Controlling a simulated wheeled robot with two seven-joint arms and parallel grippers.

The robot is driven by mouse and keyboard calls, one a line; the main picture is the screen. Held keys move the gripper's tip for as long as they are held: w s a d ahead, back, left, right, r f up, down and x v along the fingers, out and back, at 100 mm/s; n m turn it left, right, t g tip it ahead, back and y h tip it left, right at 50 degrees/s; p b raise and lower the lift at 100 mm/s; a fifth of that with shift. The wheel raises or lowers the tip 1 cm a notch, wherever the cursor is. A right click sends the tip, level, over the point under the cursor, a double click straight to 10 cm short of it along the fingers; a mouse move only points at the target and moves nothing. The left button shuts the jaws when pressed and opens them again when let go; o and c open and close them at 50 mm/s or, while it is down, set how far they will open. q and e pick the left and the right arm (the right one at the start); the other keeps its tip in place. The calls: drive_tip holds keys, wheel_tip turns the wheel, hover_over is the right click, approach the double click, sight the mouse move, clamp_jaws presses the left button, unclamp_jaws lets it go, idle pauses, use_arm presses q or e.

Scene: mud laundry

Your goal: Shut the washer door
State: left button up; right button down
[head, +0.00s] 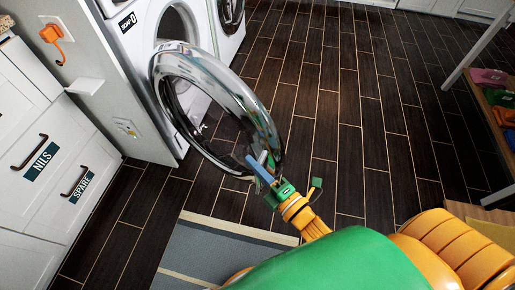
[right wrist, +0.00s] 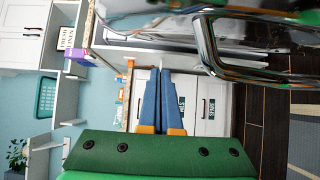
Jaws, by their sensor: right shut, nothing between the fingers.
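The washer (head: 150,22) is white and stands at the upper left in the head view. Its round door (head: 222,85) has a chrome ring and dark glass, and it stands wide open into the room. My right gripper (head: 262,170) is shut and empty at the lower right rim of the door. I cannot tell whether it touches the rim. In the right wrist view the blue fingers (right wrist: 158,85) are together, and the chrome door rim (right wrist: 212,55) shows to their right. My left gripper is in neither view.
White drawers (head: 45,165) labelled NILS and SPARE stand at the left. A second front-loading machine (head: 228,35) stands beside the washer. A grey striped rug (head: 210,250) lies on the dark floor. A shelf with folded cloths (head: 490,77) is at the right. The middle floor is clear.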

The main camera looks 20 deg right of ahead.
sight(258, 148)
drive_tip(key=w+d, duration=0.1)
drive_tip(key=w, duration=0.2)
drive_tip(key=w+d, duration=0.1)
drive_tip(key=shift+w+d, duration=0.25)
drive_tip(key=shift+d, duration=0.05)
